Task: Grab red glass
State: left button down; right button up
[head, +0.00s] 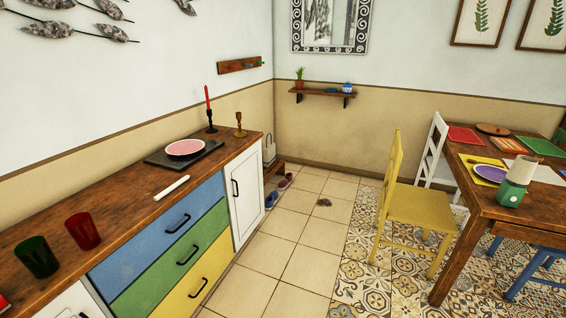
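A red glass (83,231) stands upright on the wooden top of the sideboard (117,213), at the lower left of the head view. A dark green glass (37,257) stands just in front of it and to its left, close beside it. Neither of my grippers shows in the head view.
Farther along the sideboard are a white stick-like object (173,187), a pink plate (185,147) on a dark slab, and a red candle (208,97) in a holder.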

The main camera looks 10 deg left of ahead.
aim_at(80, 226)
jog(key=u, duration=1.65)
